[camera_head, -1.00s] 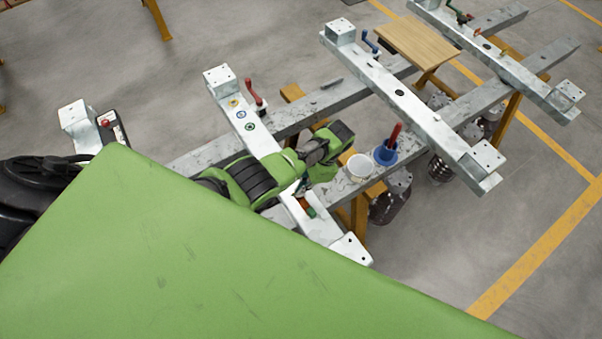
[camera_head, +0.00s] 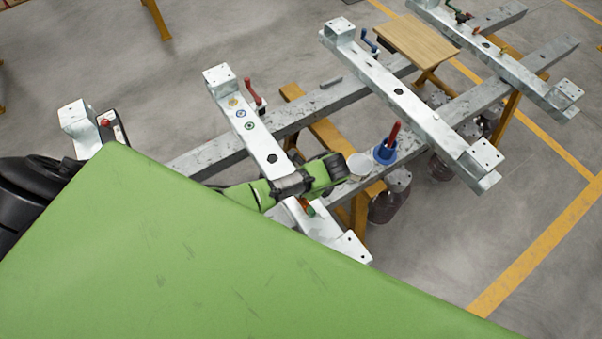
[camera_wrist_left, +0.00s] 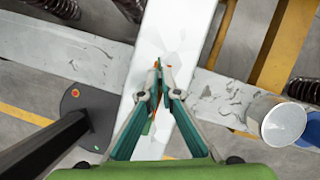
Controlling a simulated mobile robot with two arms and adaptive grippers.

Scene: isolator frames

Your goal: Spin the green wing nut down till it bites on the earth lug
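A small green part (camera_head: 311,211), which looks like the wing nut, sits beside an orange-red part (camera_head: 303,204) on the near section of a white beam (camera_head: 268,153). A green piece (camera_wrist_left: 147,128) also shows between my left fingers in the left wrist view, well back from the tips. My left gripper (camera_wrist_left: 163,67) is over the beam with its fingertips drawn together. A fleck of orange shows at the tips, but I see no clear grip on anything. In the head view my left arm hides the fingertips. The earth lug cannot be made out. My right gripper is out of view.
A white pot (camera_head: 360,166) and a blue pot (camera_head: 385,153) with a red handle stand right of the arm. A large green surface fills the lower left of the head view.

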